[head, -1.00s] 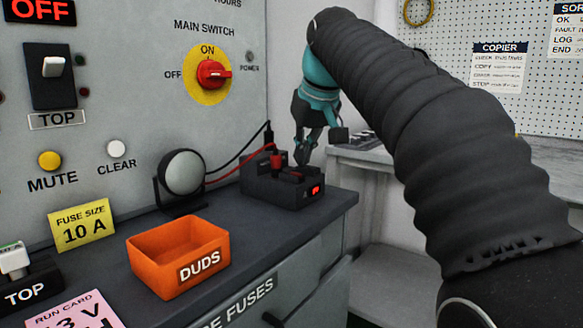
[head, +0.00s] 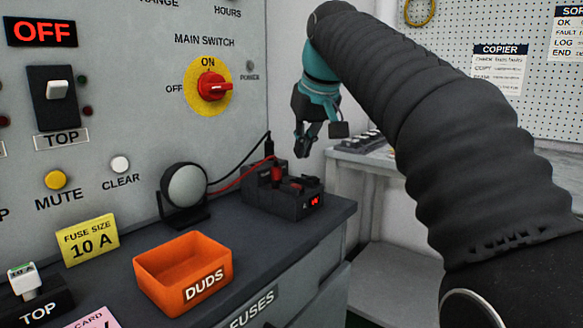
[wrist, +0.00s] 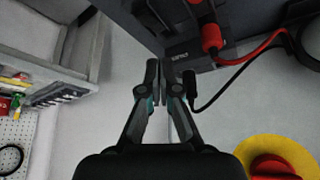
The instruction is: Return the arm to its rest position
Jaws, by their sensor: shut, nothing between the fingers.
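My arm is covered in a black ribbed sleeve and reaches in from the right in the head view. At its end my gripper (head: 305,143) hangs pointing down, above and behind the black device with the red display (head: 290,195). The fingers are together and hold nothing. In the wrist view my gripper (wrist: 163,70) shows its fingertips close together, apart from the device, whose red plug (wrist: 211,38) is seen beyond.
The dark countertop holds an orange DUDS bin (head: 183,272), a round lamp (head: 184,186) and a yellow fuse card (head: 87,240). The panel has a red main switch (head: 212,86). A grey shelf (head: 360,157) stands behind the gripper.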

